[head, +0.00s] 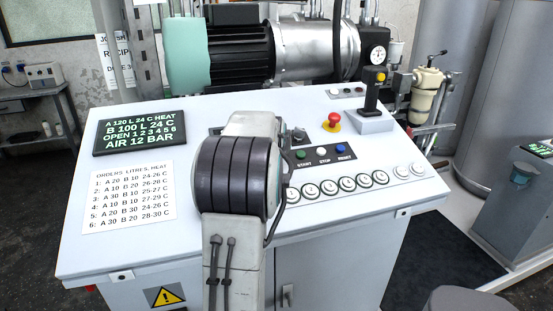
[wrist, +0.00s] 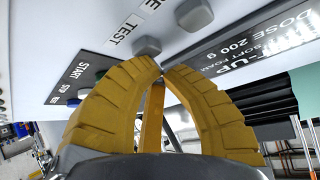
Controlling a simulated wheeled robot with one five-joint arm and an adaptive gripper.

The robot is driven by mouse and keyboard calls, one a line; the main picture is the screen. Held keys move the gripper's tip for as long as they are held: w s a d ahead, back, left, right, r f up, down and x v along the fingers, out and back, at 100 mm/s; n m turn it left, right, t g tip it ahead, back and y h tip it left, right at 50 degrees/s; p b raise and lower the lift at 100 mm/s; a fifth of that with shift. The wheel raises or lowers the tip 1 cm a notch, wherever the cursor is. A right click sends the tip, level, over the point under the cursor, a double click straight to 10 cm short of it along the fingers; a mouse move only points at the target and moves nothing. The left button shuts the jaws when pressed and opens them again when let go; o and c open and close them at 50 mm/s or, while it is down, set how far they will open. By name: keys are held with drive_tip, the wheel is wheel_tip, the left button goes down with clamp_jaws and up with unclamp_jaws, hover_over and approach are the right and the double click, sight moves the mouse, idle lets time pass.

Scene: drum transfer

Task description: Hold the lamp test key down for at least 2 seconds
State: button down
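In the wrist view, a grey square key (wrist: 147,46) sits on the white panel beside a label strip (wrist: 128,28) that reads TEST; the rest of that strip is hard to read. My gripper (wrist: 161,70) has yellow ribbed fingers with their tips together and nothing visible between them. The tips are right by the grey key; I cannot tell whether they touch or press it. In the head view, my arm covers the middle of the console (head: 110,245) and hides the gripper and the key.
START, STOP and RESET buttons (head: 324,154) lie on a dark strip right of my arm, above a row of round numbered buttons (head: 333,187). A red mushroom button (head: 332,121) and a joystick (head: 373,95) stand behind. A dark display (head: 140,130) is at left.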

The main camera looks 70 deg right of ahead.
drive_tip(key=shift+d+f+b, duration=0.1)
drive_tip(key=shift+f+b, duration=0.2)
drive_tip(key=shift+f, duration=0.1)
idle(2.4)
drive_tip(key=shift+r, duration=0.2)
drive_tip(key=shift+s+a+r+p, duration=0.1)
drive_tip(key=shift+a+r+p, duration=0.1)
drive_tip(key=shift+r+p, duration=0.35)
drive_tip(key=shift+r, duration=0.25)
drive_tip(key=shift+s+a+r+p, duration=0.15)
drive_tip(key=shift+a+r, duration=0.05)
drive_tip(key=shift+r, duration=0.55)
drive_tip(key=shift+s+a+r+p, duration=0.1)
drive_tip(key=shift+a+r+p, duration=0.15)
drive_tip(key=shift+r, duration=0.5)
drive_tip(key=shift+s+a+r+p, duration=0.1)
drive_tip(key=shift+s+a+r, duration=0.1)
drive_tip(key=shift+r, duration=0.55)
